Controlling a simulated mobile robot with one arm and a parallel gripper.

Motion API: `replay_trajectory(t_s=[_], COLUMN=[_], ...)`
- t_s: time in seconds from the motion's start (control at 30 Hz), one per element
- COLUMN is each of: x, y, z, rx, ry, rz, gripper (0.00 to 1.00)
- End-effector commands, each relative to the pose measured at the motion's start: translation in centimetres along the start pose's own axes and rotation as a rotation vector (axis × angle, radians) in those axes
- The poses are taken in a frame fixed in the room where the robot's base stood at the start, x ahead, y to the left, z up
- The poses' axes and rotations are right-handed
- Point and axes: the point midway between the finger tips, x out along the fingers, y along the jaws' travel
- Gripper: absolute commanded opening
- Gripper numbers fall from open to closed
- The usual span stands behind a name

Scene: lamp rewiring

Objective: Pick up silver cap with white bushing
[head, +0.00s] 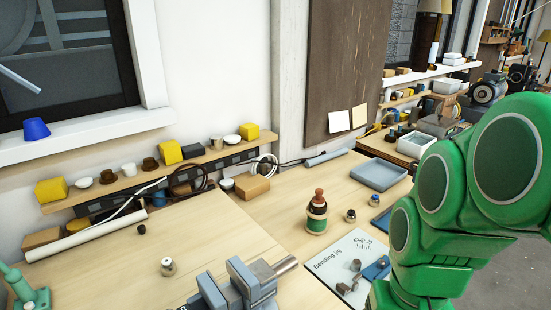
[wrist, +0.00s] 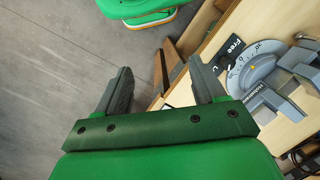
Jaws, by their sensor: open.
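A small silver cap with a white top (head: 168,267), which looks like the silver cap with white bushing, stands on the wooden bench (head: 110,285) left of the vise. It is not seen in the wrist view. My gripper (wrist: 160,68) is open and empty in the wrist view. Its two dark fingers are wide apart over the grey floor and the bench's edge, away from the cap. In the head view my green arm fills the right side, and the gripper itself is not seen there.
A grey-blue vise (head: 235,290) stands right of the cap; its dial base (wrist: 262,70) shows in the wrist view. A small dark piece (head: 142,230) lies behind the cap. A bottle (head: 317,212), small silver parts (head: 350,215) and a bending jig (head: 345,262) are further right.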

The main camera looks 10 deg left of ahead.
Motion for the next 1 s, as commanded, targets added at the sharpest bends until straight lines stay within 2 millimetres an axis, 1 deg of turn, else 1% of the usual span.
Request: replay_trajectory(t_s=[0.17, 0.27, 0.37, 0.5, 0.67, 0.7, 1.0], x=[-0.2, -0.2, -0.4, -0.8, -1.3, -1.4, -2.3], y=[-2.9, -5.0, -7.6, -11.9, -16.6, -17.9, -26.4], z=[-1.9, -3.2, -4.8, -7.1, -9.6, -10.1, -14.7], rx=[0.033, 0.063, 0.106, 0.180, 0.281, 0.307, 0.531], ry=[-0.006, -0.016, -0.031, -0.071, -0.130, -0.147, -0.311], rz=[-0.070, -0.121, -0.184, -0.284, -0.391, -0.416, -0.584], gripper=[0.69, 0.69, 0.69, 0.69, 0.69, 0.69, 0.69])
